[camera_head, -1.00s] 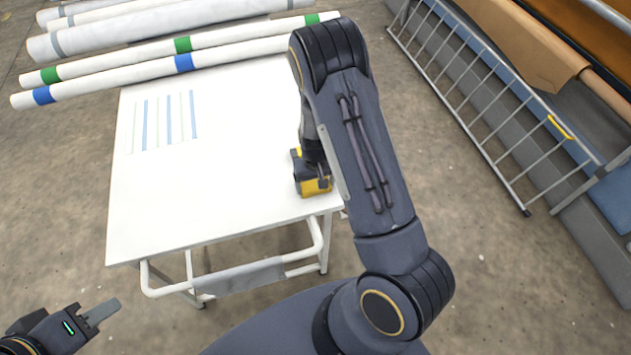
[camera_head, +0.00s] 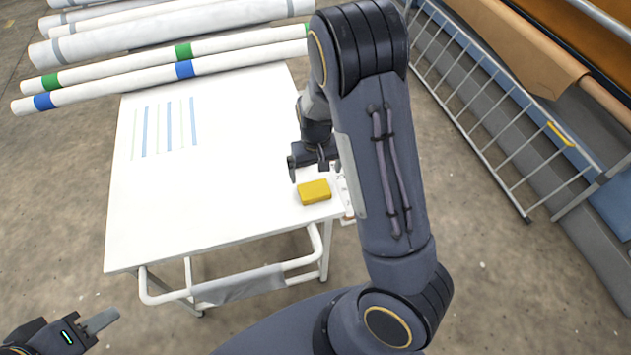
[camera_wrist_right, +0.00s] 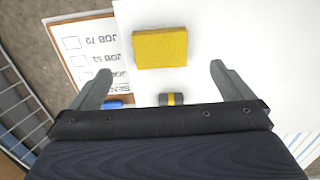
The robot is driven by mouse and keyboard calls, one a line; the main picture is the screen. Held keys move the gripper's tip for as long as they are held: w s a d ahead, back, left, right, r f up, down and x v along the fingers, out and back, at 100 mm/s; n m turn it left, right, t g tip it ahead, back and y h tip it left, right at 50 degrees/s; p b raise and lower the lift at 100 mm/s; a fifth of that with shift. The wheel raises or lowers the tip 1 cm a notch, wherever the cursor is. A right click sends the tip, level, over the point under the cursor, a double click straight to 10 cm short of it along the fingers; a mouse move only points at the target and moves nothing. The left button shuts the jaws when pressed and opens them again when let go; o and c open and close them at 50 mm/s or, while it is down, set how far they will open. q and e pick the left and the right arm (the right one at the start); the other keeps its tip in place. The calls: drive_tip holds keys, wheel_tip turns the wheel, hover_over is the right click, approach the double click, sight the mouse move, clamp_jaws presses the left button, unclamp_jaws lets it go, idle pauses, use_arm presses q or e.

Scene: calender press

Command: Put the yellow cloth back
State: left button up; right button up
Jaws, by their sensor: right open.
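The yellow cloth (camera_head: 314,192), a folded block, lies on the white table (camera_head: 215,205) near its front right corner. It also shows in the right wrist view (camera_wrist_right: 160,47), beyond the fingertips and between their lines. My right gripper (camera_head: 310,172) is open and empty, above the table just behind the cloth and apart from it. Its two spread fingers show in the right wrist view (camera_wrist_right: 161,80). My left gripper (camera_head: 100,320) is at the lower left, away from the table; only one finger shape shows clearly, so its opening is unclear.
A clipboard with a job list (camera_wrist_right: 88,55) lies beside the cloth. A blue object (camera_wrist_right: 115,102) and a dark cylinder with a yellow band (camera_wrist_right: 171,99) are near my right gripper. Striped strips (camera_head: 165,128) lie at the table's back left; white rolls (camera_head: 160,60) are behind.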

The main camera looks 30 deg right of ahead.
drive_tip(key=s+a+r+t+y, duration=0.1)
drive_tip(key=s+a+r+y, duration=0.1)
drive_tip(key=s+r, duration=0.35)
drive_tip(key=s+a+r+t+y, duration=0.2)
drive_tip(key=s+r, duration=0.1)
drive_tip(key=r, duration=0.6)
drive_tip(key=s+a+r+t, duration=0.1)
drive_tip(key=s+r, duration=0.1)
drive_tip(key=s, duration=0.4)
drive_tip(key=s+a+r+n+t, duration=0.1)
drive_tip(key=s+a+r, duration=0.1)
drive_tip(key=s, duration=0.4)
drive_tip(key=shift+s+r+t, duration=0.25)
drive_tip(key=shift+r+t, duration=0.05)
drive_tip(key=shift+r, duration=0.5)
